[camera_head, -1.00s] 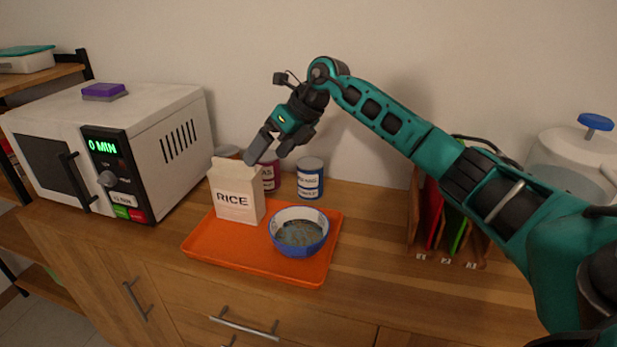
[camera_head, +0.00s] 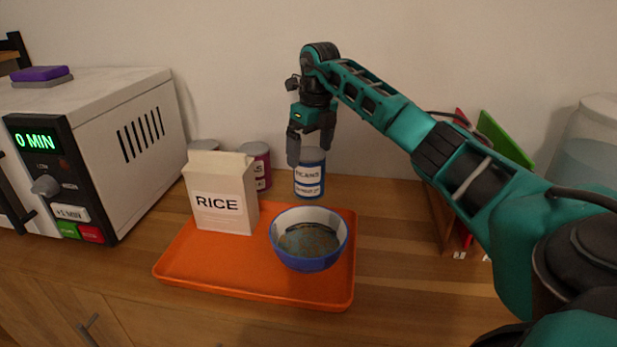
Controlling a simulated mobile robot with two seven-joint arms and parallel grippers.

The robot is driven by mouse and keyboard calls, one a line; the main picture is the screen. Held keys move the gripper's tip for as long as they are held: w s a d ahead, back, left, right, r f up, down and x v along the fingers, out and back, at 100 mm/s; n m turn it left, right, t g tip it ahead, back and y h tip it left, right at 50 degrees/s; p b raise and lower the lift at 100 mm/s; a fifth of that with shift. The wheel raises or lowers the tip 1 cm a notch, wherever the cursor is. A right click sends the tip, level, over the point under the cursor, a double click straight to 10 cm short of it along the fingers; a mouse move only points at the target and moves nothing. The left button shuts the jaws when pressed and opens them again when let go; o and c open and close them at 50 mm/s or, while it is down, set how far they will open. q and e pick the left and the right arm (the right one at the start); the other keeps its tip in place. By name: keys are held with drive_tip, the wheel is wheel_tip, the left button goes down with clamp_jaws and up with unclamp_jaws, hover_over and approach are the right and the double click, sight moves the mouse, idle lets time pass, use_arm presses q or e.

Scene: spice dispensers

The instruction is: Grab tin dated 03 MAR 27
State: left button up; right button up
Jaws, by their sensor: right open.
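A blue tin (camera_head: 309,178) with a white label stands upright on the counter behind the orange tray. Its label print is too small to read for certain. A dark red tin (camera_head: 260,167) stands to its left, partly hidden by the rice carton. A third tin (camera_head: 204,145) shows only its grey top behind the carton. No date can be made out on the red or third tin. My right gripper (camera_head: 308,157) points down at the top of the blue tin, open, its fingers overlapping the tin's upper part in the picture. I cannot tell if it touches. My left gripper is out of view.
An orange tray (camera_head: 220,277) in front holds a rice carton (camera_head: 222,195) and a blue-rimmed bowl (camera_head: 309,262). A white microwave (camera_head: 120,90) stands at the left. A rack with coloured boards (camera_head: 505,138) is at the right, partly behind my arm. Counter right of the blue tin is clear.

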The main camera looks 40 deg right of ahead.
sight(308, 168)
drive_tip(key=f, duration=0.4)
drive_tip(key=w+f+b, duration=0.1)
drive_tip(key=f, duration=0.1)
drive_tip(key=shift+d+f, duration=0.2)
drive_tip(key=shift+f, duration=0.1)
drive_tip(key=c, duration=1.2)
drive_tip(key=shift+r, duration=0.1)
drive_tip(key=shift+c, duration=0.2)
drive_tip(key=shift+r, duration=0.15)
